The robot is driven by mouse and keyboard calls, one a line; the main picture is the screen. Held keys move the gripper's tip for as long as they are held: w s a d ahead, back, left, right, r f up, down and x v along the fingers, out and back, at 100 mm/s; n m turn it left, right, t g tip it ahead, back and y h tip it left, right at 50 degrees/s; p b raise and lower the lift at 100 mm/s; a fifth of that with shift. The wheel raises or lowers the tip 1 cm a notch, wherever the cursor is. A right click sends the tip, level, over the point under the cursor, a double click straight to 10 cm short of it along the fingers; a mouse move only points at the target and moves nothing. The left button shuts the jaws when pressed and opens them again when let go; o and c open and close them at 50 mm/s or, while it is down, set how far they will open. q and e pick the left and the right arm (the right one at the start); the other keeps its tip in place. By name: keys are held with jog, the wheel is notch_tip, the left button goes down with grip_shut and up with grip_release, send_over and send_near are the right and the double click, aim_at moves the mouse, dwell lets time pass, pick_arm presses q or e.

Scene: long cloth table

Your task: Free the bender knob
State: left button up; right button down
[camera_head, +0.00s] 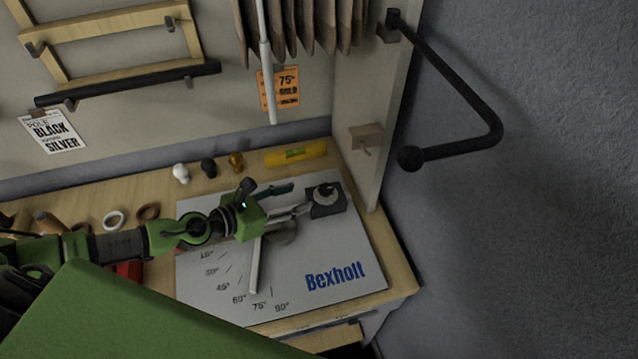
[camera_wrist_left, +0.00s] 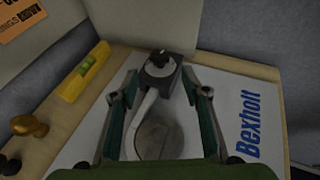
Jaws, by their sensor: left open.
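The bender knob (camera_head: 327,192) is a dark round knob with a pale base on a dark square block (camera_head: 325,208). The block sits on the grey Bexholt bending plate (camera_head: 340,255). My left gripper (camera_head: 298,200) is open over the plate, its fingers pointing at the block. In the left wrist view the knob (camera_wrist_left: 159,60) lies just beyond and between the open fingertips (camera_wrist_left: 166,88). I cannot tell if either finger touches the block. A pale bar (camera_wrist_left: 143,110) runs from the block beside a round grey disc (camera_wrist_left: 158,138). My right gripper is not in view.
A yellow level (camera_head: 296,153) and several small knobs (camera_head: 208,167) stand behind the plate. A pale rod (camera_head: 253,268) lies over the angle marks. A side panel (camera_head: 372,110) rises right of the bench, with a black bent bar (camera_head: 460,85) on it. The plate's front right is clear.

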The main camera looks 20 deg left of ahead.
aim_at(326, 188)
pick_arm(q)
jog(key=p+x, duration=0.1)
jog(key=x, duration=0.7)
jog(key=shift+w+d+f, duration=0.1)
jog(key=shift+w, duration=0.1)
jog(key=shift+w+d+f, duration=0.15)
jog(key=shift+w, duration=0.15)
jog(key=c, duration=1.1)
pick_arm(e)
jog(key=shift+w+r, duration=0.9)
